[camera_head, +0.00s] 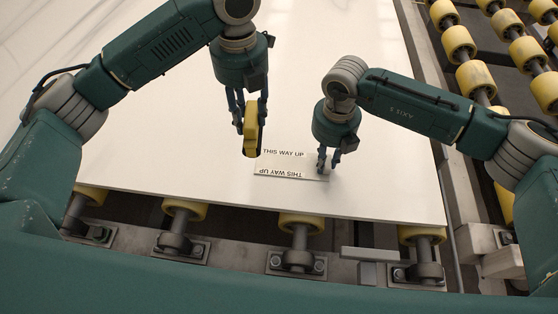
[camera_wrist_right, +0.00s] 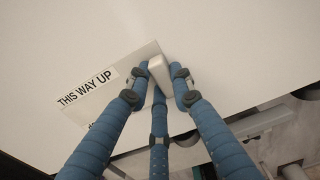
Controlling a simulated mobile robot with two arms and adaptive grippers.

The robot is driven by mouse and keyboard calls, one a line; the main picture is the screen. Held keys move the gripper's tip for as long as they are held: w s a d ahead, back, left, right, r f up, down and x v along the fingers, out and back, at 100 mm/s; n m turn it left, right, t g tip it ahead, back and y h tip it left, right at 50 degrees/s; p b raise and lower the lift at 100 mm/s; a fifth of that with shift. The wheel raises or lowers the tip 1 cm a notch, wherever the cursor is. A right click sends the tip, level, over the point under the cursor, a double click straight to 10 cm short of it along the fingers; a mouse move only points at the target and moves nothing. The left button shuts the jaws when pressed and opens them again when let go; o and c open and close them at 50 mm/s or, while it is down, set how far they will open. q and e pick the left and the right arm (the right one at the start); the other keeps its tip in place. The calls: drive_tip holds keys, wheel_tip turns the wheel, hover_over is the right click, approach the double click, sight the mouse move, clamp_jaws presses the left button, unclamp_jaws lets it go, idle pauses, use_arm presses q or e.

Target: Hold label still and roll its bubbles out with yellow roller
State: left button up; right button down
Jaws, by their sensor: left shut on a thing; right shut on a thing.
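The label (camera_head: 285,164) lies flat on the pale slab, with "THIS WAY UP" printed along two edges, one line upside down. It also shows in the right wrist view (camera_wrist_right: 120,93). My left gripper (camera_head: 249,116) is shut on the yellow roller (camera_head: 251,138), held by the label's upper left corner. I cannot tell whether the roller touches the label. My right gripper (camera_head: 328,163) is at the label's right end, shut on a small white block (camera_wrist_right: 159,69) at the label's edge. Bubbles are too small to make out.
The pale slab (camera_head: 150,165) rests on yellow conveyor rollers (camera_head: 301,222) along its front edge. More yellow rollers (camera_head: 476,77) stand beyond a metal rail on the right. The slab is bare to the left of and behind the label.

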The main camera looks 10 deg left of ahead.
drive_tip(key=c, duration=1.5)
unclamp_jaws()
drive_tip(key=shift+o, duration=0.2)
wheel_tip(320, 180, up, 12)
drive_tip(key=shift+f, duration=0.1)
